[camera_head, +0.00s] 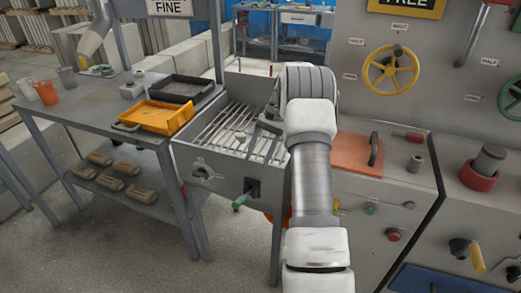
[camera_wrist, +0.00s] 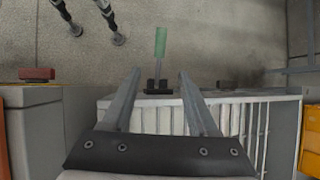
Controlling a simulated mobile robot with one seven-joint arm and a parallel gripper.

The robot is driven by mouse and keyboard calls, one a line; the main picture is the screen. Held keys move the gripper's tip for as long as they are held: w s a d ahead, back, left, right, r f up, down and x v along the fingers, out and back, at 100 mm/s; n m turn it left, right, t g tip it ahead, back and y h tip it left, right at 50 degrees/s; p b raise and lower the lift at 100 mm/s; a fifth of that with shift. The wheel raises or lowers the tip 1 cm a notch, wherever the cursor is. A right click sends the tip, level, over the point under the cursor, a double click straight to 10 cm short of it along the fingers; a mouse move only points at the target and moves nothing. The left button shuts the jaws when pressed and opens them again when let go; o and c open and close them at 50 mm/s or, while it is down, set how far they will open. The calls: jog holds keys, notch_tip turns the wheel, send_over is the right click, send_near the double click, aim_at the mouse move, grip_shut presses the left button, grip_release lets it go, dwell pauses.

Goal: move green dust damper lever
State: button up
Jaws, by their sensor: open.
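The green lever (camera_head: 240,202) sticks out from a dark mount (camera_head: 252,188) on the front of the grey grated box. In the wrist view the lever's green handle (camera_wrist: 160,42) lies straight ahead, beyond the fingertips, with its dark mount (camera_wrist: 158,86) at the box edge. My gripper (camera_wrist: 160,71) is open and empty, over the box, with its fingers spread to either side of the lever's line. No contact with the lever shows. In the head view my arm hides part of the box and gripper.
The grated box (camera_head: 215,163) stands beside a metal table (camera_head: 82,108) with an orange tray (camera_head: 166,117) and a black tray (camera_head: 181,88). An orange panel (camera_head: 355,155) with a dark handle is at right. Open floor lies before the box.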

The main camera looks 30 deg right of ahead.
jog(key=shift+v, duration=0.8)
jog(key=shift+c, duration=0.3)
